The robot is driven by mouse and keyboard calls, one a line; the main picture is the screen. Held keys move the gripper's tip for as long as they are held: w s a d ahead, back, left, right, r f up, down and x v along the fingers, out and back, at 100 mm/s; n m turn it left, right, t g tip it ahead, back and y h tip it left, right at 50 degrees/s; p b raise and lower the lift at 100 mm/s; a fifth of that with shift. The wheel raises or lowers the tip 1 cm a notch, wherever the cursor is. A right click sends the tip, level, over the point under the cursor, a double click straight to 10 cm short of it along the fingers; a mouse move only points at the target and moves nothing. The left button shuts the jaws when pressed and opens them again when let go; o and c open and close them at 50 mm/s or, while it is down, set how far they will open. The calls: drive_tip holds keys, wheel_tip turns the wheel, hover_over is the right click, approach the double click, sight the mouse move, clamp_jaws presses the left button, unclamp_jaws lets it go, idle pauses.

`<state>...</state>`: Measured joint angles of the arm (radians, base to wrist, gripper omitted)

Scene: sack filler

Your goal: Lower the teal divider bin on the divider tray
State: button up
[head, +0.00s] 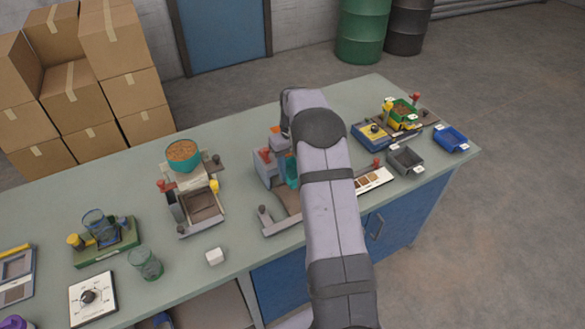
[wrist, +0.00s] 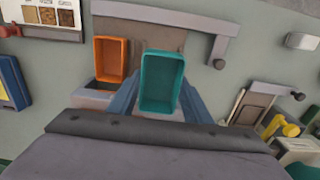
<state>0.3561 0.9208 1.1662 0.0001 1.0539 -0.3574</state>
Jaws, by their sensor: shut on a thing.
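The teal divider bin (wrist: 162,82) is an open, empty rectangular box held between the fingers of my gripper (wrist: 158,95) in the wrist view. Part of it (head: 291,170) shows beside my arm in the head view. The divider tray (wrist: 150,32) has a brown floor and grey edges; its front part (head: 283,202) shows left of my arm. An orange bin (wrist: 110,60) stands beside the teal bin, apart from it. My arm hides much of the tray in the head view. I cannot tell whether the teal bin touches the tray.
A white sample card (head: 374,180), a grey bin (head: 405,159) and a blue bin (head: 451,138) are to the right. A filler stand with a teal bowl (head: 183,156) is to the left. A white block (head: 214,256) lies near the front edge, with clear bench around it.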

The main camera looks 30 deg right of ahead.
wheel_tip(320, 180, down, 5)
drive_tip(key=b, duration=0.3)
drive_tip(key=shift+f+b, duration=0.65)
drive_tip(key=shift+f, duration=0.4)
drive_tip(key=shift+f, duration=0.7)
idle(1.8)
drive_tip(key=o, duration=1.5)
drive_tip(key=shift+r, duration=0.15)
drive_tip(key=shift+r+p, duration=2.7)
drive_tip(key=shift+r, duration=1.2)
